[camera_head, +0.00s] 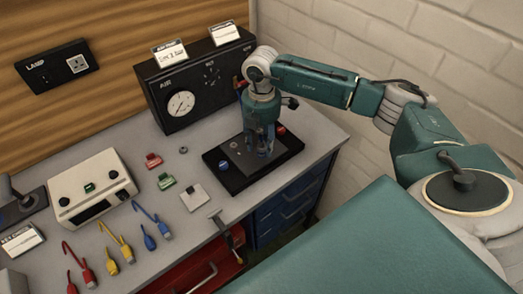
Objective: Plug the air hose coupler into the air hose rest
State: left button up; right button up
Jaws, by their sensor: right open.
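My right gripper (263,147) points down over a black base plate (233,183), which carries a blue knob (223,165) and a red knob (281,130). Its fingers are apart around a small grey, clear-looking part on the plate, and I cannot tell whether they touch it. A black panel marked AIR (165,80) with a round gauge (181,103) stands behind. The air hose coupler and the air hose rest cannot be told apart for sure. A grey bracket with a brownish piece (228,236) hangs at the bench's front edge. My left gripper is out of view.
The grey bench (140,135) holds a white box with dials (92,187), red and green clips (153,160), a white square plate (195,197) and several coloured cables (122,242). Blue drawers (290,205) and a red drawer lie below. A brick wall rises at right.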

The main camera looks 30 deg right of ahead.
aim_at(261, 141)
jog(key=shift+f, duration=0.7)
dwell(0.6)
grip_shut()
jog(key=shift+r, duration=0.1)
jog(key=shift+r, duration=0.15)
jog(key=shift+r+p, duration=1.75)
jog(key=shift+r, duration=1.1)
jog(key=shift+a, duration=0.1)
